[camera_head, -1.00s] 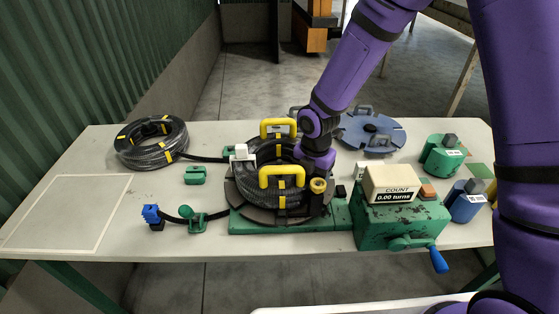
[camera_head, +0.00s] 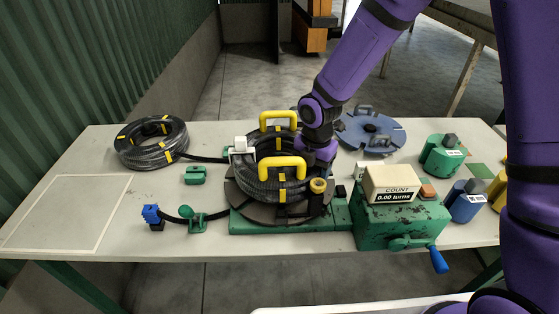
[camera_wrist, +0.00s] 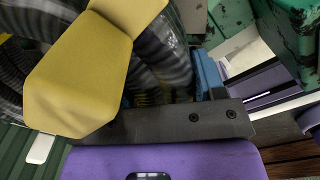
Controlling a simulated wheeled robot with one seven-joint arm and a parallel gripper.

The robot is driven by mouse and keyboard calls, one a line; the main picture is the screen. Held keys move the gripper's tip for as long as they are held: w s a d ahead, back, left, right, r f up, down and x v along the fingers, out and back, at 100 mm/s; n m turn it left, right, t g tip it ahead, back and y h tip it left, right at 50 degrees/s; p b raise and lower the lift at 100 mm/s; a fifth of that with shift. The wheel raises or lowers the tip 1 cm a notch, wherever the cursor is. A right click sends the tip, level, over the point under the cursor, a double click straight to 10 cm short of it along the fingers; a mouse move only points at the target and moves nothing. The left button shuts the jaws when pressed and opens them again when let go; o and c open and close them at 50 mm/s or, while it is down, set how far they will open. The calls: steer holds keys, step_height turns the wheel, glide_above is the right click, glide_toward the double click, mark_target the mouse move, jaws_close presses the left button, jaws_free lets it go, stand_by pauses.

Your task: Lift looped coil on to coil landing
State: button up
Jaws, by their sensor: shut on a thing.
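The looped coil (camera_head: 262,187), black hose with yellow bands and two yellow handles (camera_head: 278,121), is above the dark round plate of the green winding stand (camera_head: 252,223). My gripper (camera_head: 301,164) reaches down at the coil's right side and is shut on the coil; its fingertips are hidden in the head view. In the wrist view a yellow part (camera_wrist: 85,70) fills the upper left close to my gripper, with black hose (camera_wrist: 160,55) behind it. The coil landing looks to be the white-outlined rectangle (camera_head: 131,187) at the table's left, which is empty.
Another black coil (camera_head: 152,157) lies at the back left. A green counter box (camera_head: 400,228) with a crank stands right of the stand. A blue disc (camera_head: 374,136) lies behind; green and blue cylinders (camera_head: 441,157) stand at right. Small green clamps (camera_head: 196,175) lie left of the stand.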

steer(key=shift+r, duration=1.9)
